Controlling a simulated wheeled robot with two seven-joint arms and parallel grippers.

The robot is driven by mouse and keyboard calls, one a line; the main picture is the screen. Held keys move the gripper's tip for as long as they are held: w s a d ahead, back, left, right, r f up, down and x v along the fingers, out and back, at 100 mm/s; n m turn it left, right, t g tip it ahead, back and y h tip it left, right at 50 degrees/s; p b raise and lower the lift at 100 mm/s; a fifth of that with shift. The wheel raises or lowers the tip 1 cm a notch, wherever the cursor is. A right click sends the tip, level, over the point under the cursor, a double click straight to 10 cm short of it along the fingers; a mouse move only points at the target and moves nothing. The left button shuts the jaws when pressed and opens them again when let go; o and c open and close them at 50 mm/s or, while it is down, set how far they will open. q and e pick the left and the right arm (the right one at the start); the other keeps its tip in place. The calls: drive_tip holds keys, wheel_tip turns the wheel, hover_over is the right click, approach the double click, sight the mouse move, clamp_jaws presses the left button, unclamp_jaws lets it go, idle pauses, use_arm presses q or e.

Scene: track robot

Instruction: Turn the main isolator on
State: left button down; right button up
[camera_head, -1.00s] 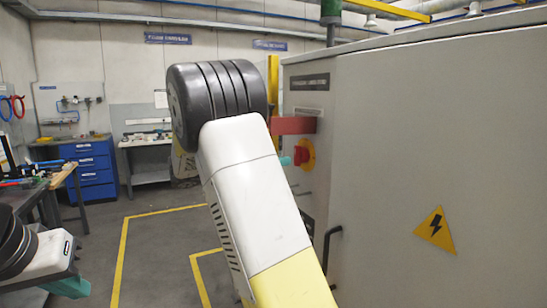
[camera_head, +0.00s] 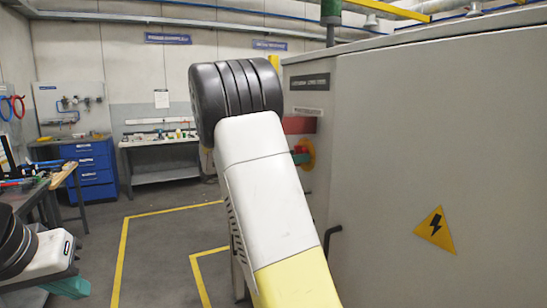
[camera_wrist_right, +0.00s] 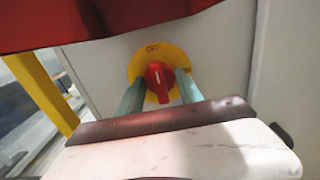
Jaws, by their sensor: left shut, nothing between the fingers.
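The main isolator is a red knob (camera_wrist_right: 158,80) on a yellow disc (camera_wrist_right: 146,53), mounted on the grey cabinet. Its white mark points nearly straight up in the right wrist view. My right gripper (camera_wrist_right: 161,88) is open, with one teal finger on each side of the knob and small gaps visible. In the head view the yellow disc (camera_head: 309,152) is mostly hidden behind my right arm and a teal fingertip (camera_head: 301,158). My left gripper (camera_head: 70,287) is shut and empty at the lower left, away from the cabinet.
A red block (camera_head: 299,125) juts out above the isolator and fills the top of the right wrist view (camera_wrist_right: 90,20). The grey cabinet (camera_head: 390,130) has a yellow warning triangle (camera_head: 436,230) and a dark handle (camera_head: 329,240). A workbench (camera_head: 45,195) stands left; yellow-lined floor is open between.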

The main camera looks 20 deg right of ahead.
drive_tip(key=c, duration=0.4)
drive_tip(key=m, duration=0.3)
drive_tip(key=shift+m, duration=0.4)
drive_tip(key=m, duration=0.4)
drive_tip(key=shift+m, duration=0.3)
drive_tip(key=m, duration=0.9)
drive_tip(key=shift+m, duration=0.3)
